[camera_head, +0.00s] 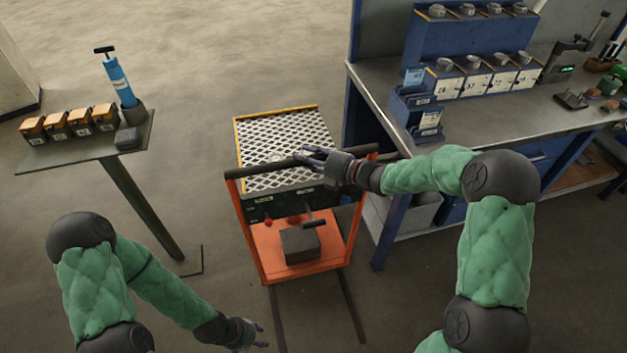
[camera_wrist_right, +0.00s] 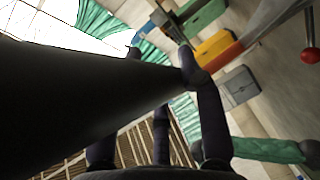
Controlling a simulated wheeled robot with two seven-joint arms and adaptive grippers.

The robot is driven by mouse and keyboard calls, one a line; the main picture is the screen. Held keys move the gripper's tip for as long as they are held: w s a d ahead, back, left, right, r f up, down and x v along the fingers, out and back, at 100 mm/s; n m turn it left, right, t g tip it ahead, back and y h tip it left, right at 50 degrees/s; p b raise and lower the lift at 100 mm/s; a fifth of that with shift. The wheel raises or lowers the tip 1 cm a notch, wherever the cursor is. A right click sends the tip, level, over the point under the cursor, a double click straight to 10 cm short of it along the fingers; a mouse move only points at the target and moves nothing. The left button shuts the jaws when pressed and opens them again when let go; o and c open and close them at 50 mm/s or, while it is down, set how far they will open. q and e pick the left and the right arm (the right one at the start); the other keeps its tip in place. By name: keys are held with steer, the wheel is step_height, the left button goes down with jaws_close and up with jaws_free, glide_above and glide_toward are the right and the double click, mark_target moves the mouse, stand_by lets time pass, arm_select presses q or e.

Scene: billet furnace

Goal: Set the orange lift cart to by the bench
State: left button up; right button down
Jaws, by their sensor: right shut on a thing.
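The orange lift cart (camera_head: 262,252) stands on the floor in the middle of the head view, left of the bench (camera_head: 362,90) with a small gap of floor between them. Its mesh-topped platform (camera_head: 285,140) has a yellow edge. My right gripper (camera_head: 312,158) is at the cart's dark handle bar (camera_head: 236,173) and is shut on it. In the right wrist view the fingers (camera_wrist_right: 165,75) are around a thick dark bar (camera_wrist_right: 80,100). My left gripper (camera_head: 262,334) is empty, low in the head view, in front of the cart, with its fingers apart.
A stand (camera_head: 75,152) with several small orange boxes and a blue pump (camera_head: 120,82) is at the left; its post and foot are near the cart. The bench carries several blocks and tools. Open floor (camera_head: 220,50) lies behind the cart.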

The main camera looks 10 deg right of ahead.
steer(key=w, duration=0.6)
stand_by(0.3)
steer(key=c, duration=0.7)
jaws_free()
steer(key=shift+c, duration=0.2)
steer(key=v, duration=1.1)
steer(key=shift+s+d, duration=0.25)
steer(key=shift+d, duration=0.05)
